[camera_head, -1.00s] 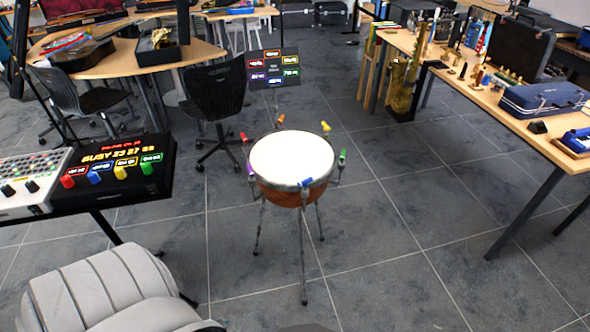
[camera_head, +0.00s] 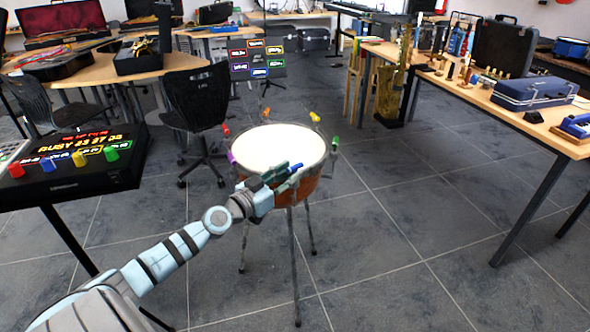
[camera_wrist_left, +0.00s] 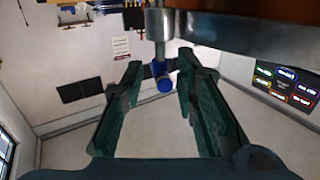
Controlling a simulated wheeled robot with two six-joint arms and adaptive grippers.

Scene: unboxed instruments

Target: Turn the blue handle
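The blue handle (camera_head: 295,168) is on the near rim of a kettle drum (camera_head: 282,146) with a white head and orange-brown bowl. My left gripper (camera_head: 283,173) is at the drum's near side, by the blue handle. In the left wrist view, its two dark green fingers (camera_wrist_left: 160,68) are spread apart. The blue handle (camera_wrist_left: 165,83) sits in the gap between them, below a metal rod. I see room on both sides of it, so the fingers are not shut on it. My right gripper is not in view.
Other coloured handles ring the drum, including green (camera_head: 335,143), yellow (camera_head: 315,117), red (camera_head: 226,131) and purple (camera_head: 231,158). A display panel (camera_head: 257,58) stands behind. A black console (camera_head: 75,165) is at left, and a table (camera_head: 540,125) is at right.

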